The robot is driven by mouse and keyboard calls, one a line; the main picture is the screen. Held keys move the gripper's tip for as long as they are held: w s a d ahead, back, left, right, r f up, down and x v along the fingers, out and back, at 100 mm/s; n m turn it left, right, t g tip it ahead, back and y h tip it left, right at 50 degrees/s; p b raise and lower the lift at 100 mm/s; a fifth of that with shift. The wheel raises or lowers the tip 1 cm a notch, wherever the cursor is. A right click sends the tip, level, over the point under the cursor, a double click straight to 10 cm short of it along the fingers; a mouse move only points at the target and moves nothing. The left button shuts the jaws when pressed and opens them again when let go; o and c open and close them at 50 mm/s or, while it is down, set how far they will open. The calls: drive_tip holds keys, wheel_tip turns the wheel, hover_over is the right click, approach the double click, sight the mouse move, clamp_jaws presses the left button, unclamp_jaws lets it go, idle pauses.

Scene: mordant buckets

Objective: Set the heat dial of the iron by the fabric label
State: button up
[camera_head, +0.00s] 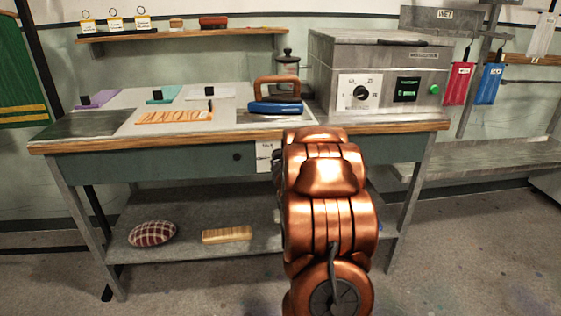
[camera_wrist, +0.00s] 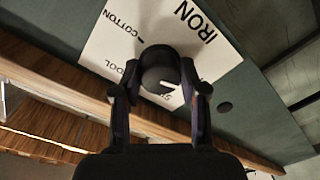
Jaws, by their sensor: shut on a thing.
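The heat dial (camera_wrist: 159,66) is a dark round knob with a white pointer mark, on a white plate (camera_wrist: 190,38) lettered IRON and COTTON, with WOOL and a word starting with S partly covered. My gripper (camera_wrist: 160,80) is shut on the dial, one finger on each side. The pointer slants toward the lower right finger in the wrist view. In the head view the plate (camera_head: 264,157) is on the green table front, and my arm hides the dial. The blue iron (camera_head: 276,107) with a brown handle stands on the tabletop above. An orange patterned cloth (camera_head: 160,115) lies left of it; I cannot read any label.
A grey box with a dial and green display (camera_head: 375,62) stands on the table's right. Coloured cloths (camera_head: 163,95) lie at the back left. A checked cushion (camera_head: 152,233) and a tan block (camera_head: 227,235) are on the lower shelf. The wooden edge (camera_wrist: 70,93) passes close to my fingers.

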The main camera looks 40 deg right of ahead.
drive_tip(key=c, duration=0.3)
drive_tip(key=shift+m, duration=0.3)
drive_tip(key=m, duration=0.5)
drive_tip(key=shift+a+f, duration=0.1)
drive_tip(key=shift+f, duration=0.05)
drive_tip(key=m+b, duration=0.1)
drive_tip(key=m, duration=0.4)
drive_tip(key=shift+w+b, duration=0.1)
drive_tip(key=shift+b, duration=0.25)
drive_tip(key=shift+m+b, duration=0.65)
drive_tip(key=shift+m, duration=1.25)
